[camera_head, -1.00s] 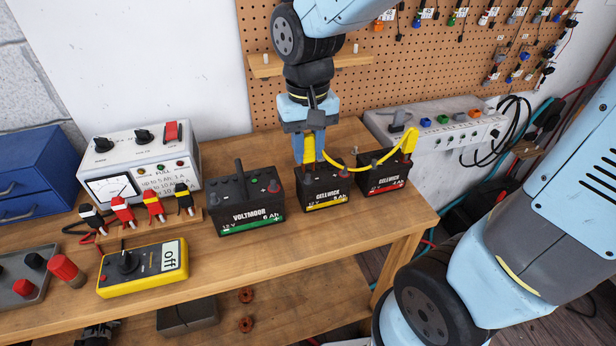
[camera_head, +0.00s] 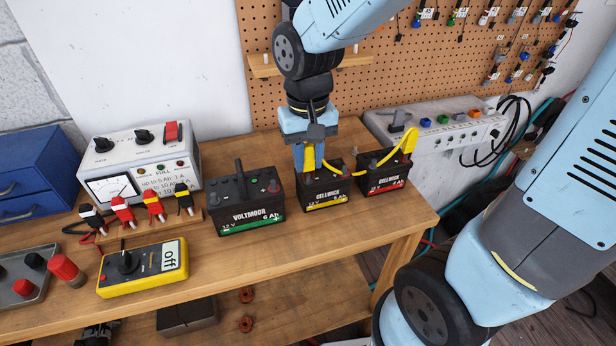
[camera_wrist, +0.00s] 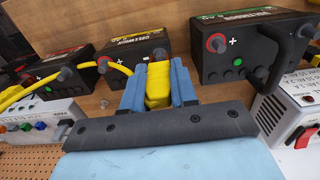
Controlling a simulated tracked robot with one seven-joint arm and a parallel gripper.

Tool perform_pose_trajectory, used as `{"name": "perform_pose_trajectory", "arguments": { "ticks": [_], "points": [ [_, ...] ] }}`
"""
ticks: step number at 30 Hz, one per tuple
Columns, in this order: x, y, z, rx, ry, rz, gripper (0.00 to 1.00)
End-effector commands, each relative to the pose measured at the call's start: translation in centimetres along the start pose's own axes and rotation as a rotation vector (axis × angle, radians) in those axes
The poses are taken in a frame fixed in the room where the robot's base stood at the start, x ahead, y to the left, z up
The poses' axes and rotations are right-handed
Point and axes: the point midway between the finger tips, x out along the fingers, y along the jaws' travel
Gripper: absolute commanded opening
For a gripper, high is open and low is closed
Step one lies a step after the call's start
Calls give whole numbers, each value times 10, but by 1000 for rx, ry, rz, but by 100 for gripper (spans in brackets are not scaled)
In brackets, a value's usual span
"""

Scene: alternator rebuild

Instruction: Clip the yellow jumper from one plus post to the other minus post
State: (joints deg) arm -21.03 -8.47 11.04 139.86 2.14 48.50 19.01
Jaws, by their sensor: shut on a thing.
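My gripper (camera_head: 309,152) is shut on one yellow clip of the jumper, which shows between the fingers in the wrist view (camera_wrist: 158,84). It is at the left, minus end of the middle battery (camera_head: 327,203), with a yellow stripe. In the wrist view, that battery's minus post (camera_wrist: 160,53) shows just beyond the clip; I cannot tell whether they touch. The yellow cable (camera_head: 368,167) runs right to the other clip (camera_head: 409,142), standing at the right, plus end of the red-striped battery (camera_head: 388,186). The middle battery's plus post (camera_wrist: 103,63) has a red ring.
A larger green-striped battery (camera_head: 246,215) with a raised handle stands close left of my gripper. A charger (camera_head: 140,165), several coloured clips and a yellow meter (camera_head: 143,267) are further left.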

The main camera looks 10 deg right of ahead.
Motion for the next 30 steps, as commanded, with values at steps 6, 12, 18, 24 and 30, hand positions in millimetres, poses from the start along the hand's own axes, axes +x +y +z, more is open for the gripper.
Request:
{"name": "perform_pose_trajectory", "arguments": {
  "ticks": [6, 12, 18, 24, 30],
  "points": [
    [4, 0, 0, 0, 0, 0, 13],
    [4, 0, 0, 0, 0, 0, 32],
    [4, 0, 0, 0, 0, 0, 51],
    [4, 0, 0, 0, 0, 0, 57],
    [-3, 0, 0, 1, 2, -1, 57]
  ]
}}
